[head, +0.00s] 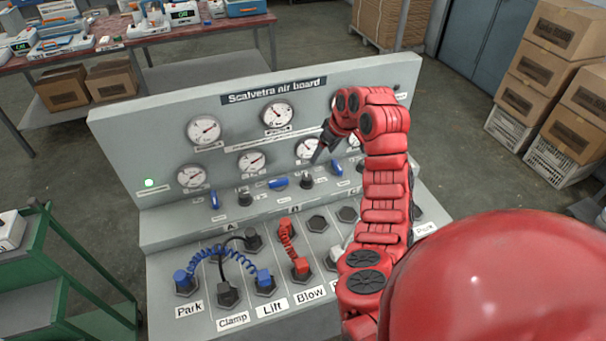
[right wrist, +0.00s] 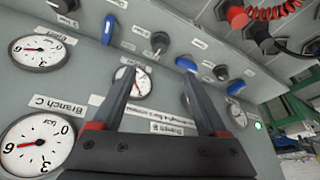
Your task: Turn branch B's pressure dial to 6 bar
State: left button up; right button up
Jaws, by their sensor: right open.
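Branch B's pressure dial is a black knob (head: 306,182) on the sloped ledge of the grey air board; it also shows in the right wrist view (right wrist: 160,40), beyond my fingertips. A round gauge (head: 309,149) is above it, partly covered by my gripper. In the right wrist view a gauge (right wrist: 130,80) shows partly behind the left finger, near the Branch B label (right wrist: 172,128). The gauge's reading is too small to tell. My right gripper (head: 318,155) is open and empty, above the knob and apart from it; its two fingers (right wrist: 158,77) are spread. My left gripper is out of view.
Blue levers (head: 278,184) stand beside the knobs, close to B's. Another black knob (head: 245,197) is to the left. Coiled blue hoses (head: 222,252) and a red hose (head: 287,240) occupy the lower panel. A green cart (head: 50,280) is at left. My right arm hides the board's right part.

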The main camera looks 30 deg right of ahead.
aim_at(308, 177)
jog(key=p+x, duration=0.3)
jog(key=x, duration=1.3)
jog(key=shift+w+a+p, duration=0.1)
jog(key=shift+w+p, duration=0.1)
jog(key=shift+p, duration=0.15)
jog(key=shift+c, duration=0.3)
grip_shut()
